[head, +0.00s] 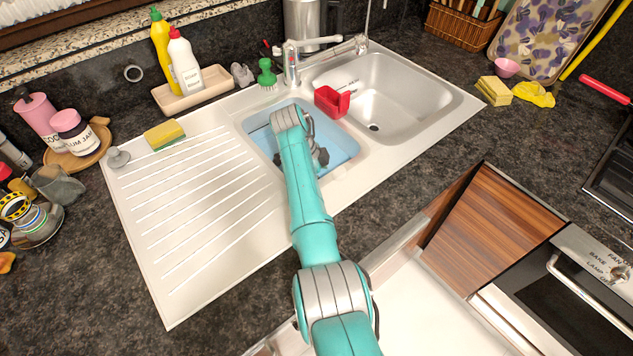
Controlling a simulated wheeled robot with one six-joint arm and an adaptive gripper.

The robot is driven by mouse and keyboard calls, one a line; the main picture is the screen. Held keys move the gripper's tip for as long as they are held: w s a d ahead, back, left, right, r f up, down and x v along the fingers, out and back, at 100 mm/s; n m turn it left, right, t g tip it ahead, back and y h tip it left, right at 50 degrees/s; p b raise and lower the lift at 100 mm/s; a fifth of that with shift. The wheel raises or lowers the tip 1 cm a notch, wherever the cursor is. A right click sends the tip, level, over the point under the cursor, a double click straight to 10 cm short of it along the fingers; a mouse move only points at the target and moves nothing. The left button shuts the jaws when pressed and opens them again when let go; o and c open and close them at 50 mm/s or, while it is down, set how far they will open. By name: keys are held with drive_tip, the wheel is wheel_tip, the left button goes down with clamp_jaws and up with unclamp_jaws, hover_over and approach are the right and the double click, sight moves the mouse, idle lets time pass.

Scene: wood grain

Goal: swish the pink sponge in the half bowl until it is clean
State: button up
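The half bowl (345,148) is the smaller left basin of the white sink, filled with light blue water. My gripper (318,160) is down in this bowl, at or in the water. My own arm covers most of it, and only dark parts of it show. I cannot see whether it is open or shut, or whether it holds anything. No pink sponge is visible; my arm and gripper hide part of the bowl.
A red caddy (331,102) sits on the divider beside the half bowl, near the tap (291,65). The large basin (405,95) looks empty. A yellow-green sponge (164,134) lies by the ribbed drainboard (195,195), which is otherwise clear. Bottles (186,65) stand behind.

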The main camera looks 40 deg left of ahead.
drive_tip(key=shift+o, duration=0.2)
drive_tip(key=shift+d+f, duration=0.25)
drive_tip(key=shift+d, duration=0.4)
drive_tip(key=shift+d+f, duration=0.2)
drive_tip(key=shift+d, duration=0.4)
drive_tip(key=shift+w+a+r, duration=0.1)
drive_tip(key=shift+a+r, duration=0.05)
drive_tip(key=shift+a, duration=0.55)
drive_tip(key=shift+w+a+r, duration=0.1)
drive_tip(key=shift+a, duration=0.55)
drive_tip(key=shift+c, duration=0.2)
drive_tip(key=shift+s+a, duration=0.15)
drive_tip(key=shift+a, duration=0.85)
drive_tip(key=shift+a+r, duration=0.1)
